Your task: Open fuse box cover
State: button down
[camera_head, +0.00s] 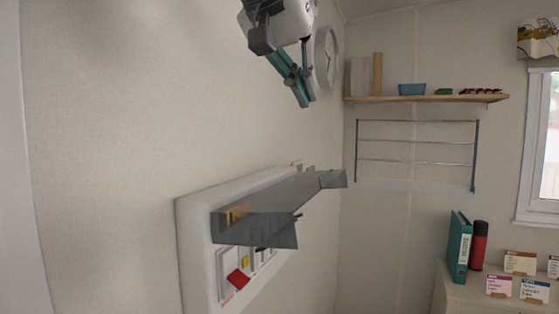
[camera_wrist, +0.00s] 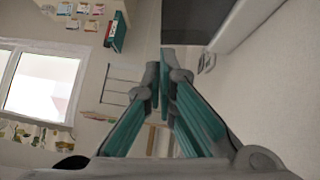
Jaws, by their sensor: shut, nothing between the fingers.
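The fuse box (camera_head: 200,243) is a white housing on the left wall in the head view. Its grey, see-through cover (camera_head: 268,208) is raised and sticks out from the housing, with a red switch (camera_head: 237,280) and a yellow one (camera_head: 245,261) exposed below it. My gripper (camera_head: 303,103) is above the cover and apart from it, with its teal fingers shut and empty. In the wrist view the closed fingertips (camera_wrist: 158,75) point towards the room, and the dark cover (camera_wrist: 188,22) shows beyond them at the top beside the box's pale edge (camera_wrist: 250,22).
A round wall clock (camera_head: 326,58) hangs close behind my gripper. A wooden shelf (camera_head: 425,98) and a wire rack (camera_head: 416,142) are on the far wall. A teal binder (camera_head: 459,247) and a red cylinder (camera_head: 479,245) stand on the counter at the lower right.

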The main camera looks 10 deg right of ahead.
send_over(326, 173)
jog(key=f, duration=0.7)
jog(key=shift+w, duration=0.4)
jog(key=shift+s+f+p, duration=0.2)
jog(key=shift+f+p, duration=0.25)
jog(key=shift+f, duration=0.6)
jog(key=shift+d+f, duration=0.1)
jog(key=shift+f, duration=0.75)
jog(key=d+f+b, duration=0.1)
jog(key=s+f+m+y+b, duration=0.1)
jog(key=b, duration=0.1)
jog(key=shift+d+f+t, duration=0.25)
jog(key=shift+d+t, duration=0.1)
jog(key=shift+t, duration=0.05)
jog(key=shift+s+r, duration=0.1)
